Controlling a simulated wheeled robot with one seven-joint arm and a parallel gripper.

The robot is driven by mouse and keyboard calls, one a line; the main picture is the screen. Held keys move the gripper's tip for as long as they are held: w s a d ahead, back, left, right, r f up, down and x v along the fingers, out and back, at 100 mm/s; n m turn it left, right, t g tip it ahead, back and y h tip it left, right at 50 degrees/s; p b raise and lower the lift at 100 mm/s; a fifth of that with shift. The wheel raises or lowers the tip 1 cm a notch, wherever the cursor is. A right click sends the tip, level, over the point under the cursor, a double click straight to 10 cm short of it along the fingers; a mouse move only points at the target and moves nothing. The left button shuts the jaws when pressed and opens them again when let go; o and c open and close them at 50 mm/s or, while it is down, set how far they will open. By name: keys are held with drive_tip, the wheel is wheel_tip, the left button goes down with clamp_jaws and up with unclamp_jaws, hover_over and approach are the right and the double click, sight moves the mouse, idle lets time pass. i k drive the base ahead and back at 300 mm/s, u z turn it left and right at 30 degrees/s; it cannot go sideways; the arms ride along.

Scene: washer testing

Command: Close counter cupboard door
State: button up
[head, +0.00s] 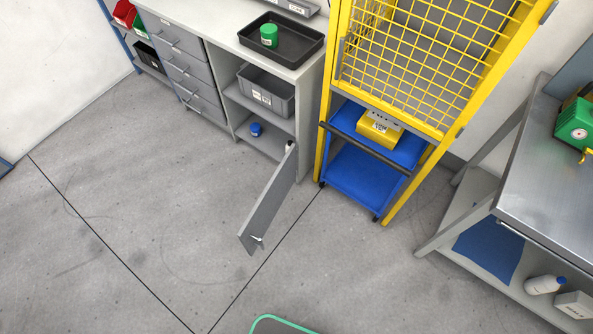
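The counter cupboard door (268,205) is a grey panel standing wide open. It is hinged at the right side of the cupboard opening and swings out over the floor. A small light handle (257,240) shows near its free lower end. The counter (228,34) is grey with a light top, and its open cupboard (262,143) shows shelves with a grey bin (266,92) and a small blue item (256,129) inside. My gripper is not in view, so its state is hidden.
A yellow mesh cage (418,60) and a blue cart (362,172) stand just right of the door. A metal workbench (555,190) is at the far right. A black tray (281,50) sits on the counter. Floor left of and in front of the door is clear.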

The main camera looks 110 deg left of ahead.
sight(251, 232)
drive_tip(key=u, duration=4)
drive_tip(key=i, duration=0.5)
drive_tip(key=u, duration=0.55)
drive_tip(key=k, duration=0.65)
drive_tip(key=u, duration=0.85)
drive_tip(key=i, duration=1)
drive_tip(key=z, duration=0.55)
